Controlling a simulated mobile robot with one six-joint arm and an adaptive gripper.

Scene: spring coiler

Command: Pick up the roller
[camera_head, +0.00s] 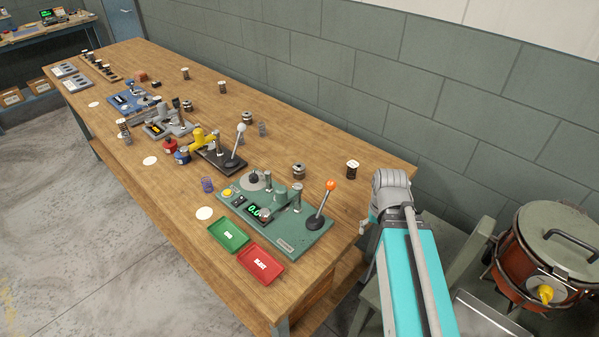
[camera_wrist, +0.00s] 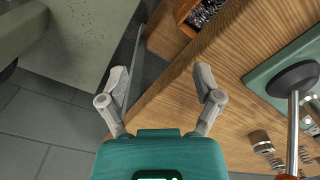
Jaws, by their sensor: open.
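Several small dark cylinders with pale tops stand on the wooden table; I cannot tell which is the roller. The nearest cylinder (camera_head: 352,170) is at the table's back right, and another (camera_head: 298,171) stands left of it. In the wrist view, two small metal-and-brown cylindrical pieces (camera_wrist: 262,141) (camera_wrist: 309,125) show at the lower right. My gripper (camera_wrist: 162,84) is open, with nothing between its fingers, over the table's edge. In the head view my arm reaches to the table's right end, and the fingers are mostly hidden.
A green device (camera_head: 284,235) with an orange-knobbed lever (camera_head: 324,203) stands near the table's right end. A green tray (camera_head: 229,233) and a red tray (camera_head: 261,263) lie before it. Other devices crowd the table's middle. A red drum (camera_head: 545,260) stands at right.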

